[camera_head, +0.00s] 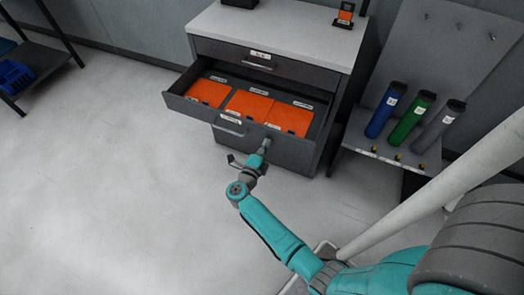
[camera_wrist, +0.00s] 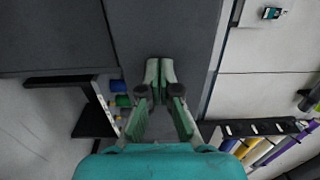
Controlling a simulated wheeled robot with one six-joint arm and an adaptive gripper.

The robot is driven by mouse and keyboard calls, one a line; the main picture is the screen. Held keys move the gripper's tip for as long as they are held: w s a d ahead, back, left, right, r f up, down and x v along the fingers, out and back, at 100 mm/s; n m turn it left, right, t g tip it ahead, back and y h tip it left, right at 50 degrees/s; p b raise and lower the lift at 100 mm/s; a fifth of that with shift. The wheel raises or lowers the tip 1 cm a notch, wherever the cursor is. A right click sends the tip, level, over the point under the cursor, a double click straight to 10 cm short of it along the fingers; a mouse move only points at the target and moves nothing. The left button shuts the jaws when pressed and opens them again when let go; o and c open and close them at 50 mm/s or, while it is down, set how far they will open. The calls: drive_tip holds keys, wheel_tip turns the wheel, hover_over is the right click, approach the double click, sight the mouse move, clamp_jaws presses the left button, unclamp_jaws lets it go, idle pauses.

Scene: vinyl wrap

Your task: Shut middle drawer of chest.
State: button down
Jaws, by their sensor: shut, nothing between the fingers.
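The grey chest (camera_head: 290,28) stands against the back wall in the head view. Its middle drawer (camera_head: 188,108) is pulled out, with several orange boxes (camera_head: 248,104) inside. The drawer above it (camera_head: 262,66) is shut. My gripper (camera_head: 265,146) is at the right part of the open drawer's front in the head view. In the wrist view its green fingers (camera_wrist: 160,68) are shut with nothing between them, in front of a dark grey panel (camera_wrist: 160,28). I cannot tell whether the fingertips touch the panel.
A side shelf (camera_head: 380,150) right of the chest holds a blue bottle (camera_head: 386,110), a green bottle (camera_head: 411,118) and a grey bottle (camera_head: 437,128). A dark rack with a blue bin (camera_head: 14,76) stands at far left. The floor (camera_head: 110,170) left of my arm is clear.

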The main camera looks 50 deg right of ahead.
drive_tip(key=shift+w+d, duration=0.1)
drive_tip(key=shift+d, duration=0.2)
